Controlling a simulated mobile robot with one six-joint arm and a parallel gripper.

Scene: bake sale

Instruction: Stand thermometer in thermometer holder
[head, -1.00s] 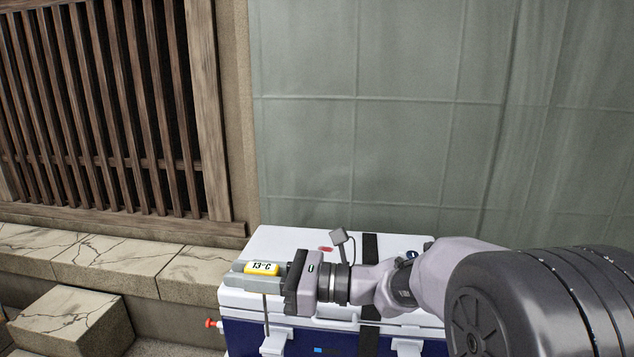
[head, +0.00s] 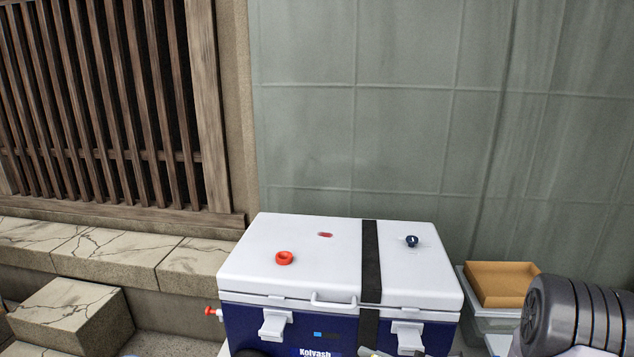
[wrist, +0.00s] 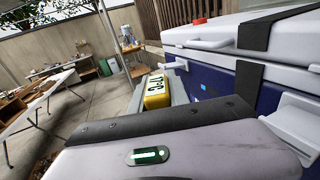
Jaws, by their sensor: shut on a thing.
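The thermometer (wrist: 156,93) has a yellow body with a white display reading in °C. It shows in the wrist view just beyond the dark front edge of my gripper (wrist: 160,98), which is shut on it. Its probe is hidden. In the wrist view they are in front of the cooler's blue front. A red-orange ring (head: 284,258) stands on the left of the white cooler lid, and its edge also shows in the wrist view (wrist: 199,21). A small dark blue round piece (head: 411,241) sits at the lid's right. I cannot tell for certain which is the thermometer holder.
The blue and white cooler (head: 335,290) has a black strap (head: 371,262), a front handle and two latches. A tan box (head: 500,283) on a clear bin stands to its right. Stone steps (head: 70,305) are at left. Tables (wrist: 60,85) show in the wrist view.

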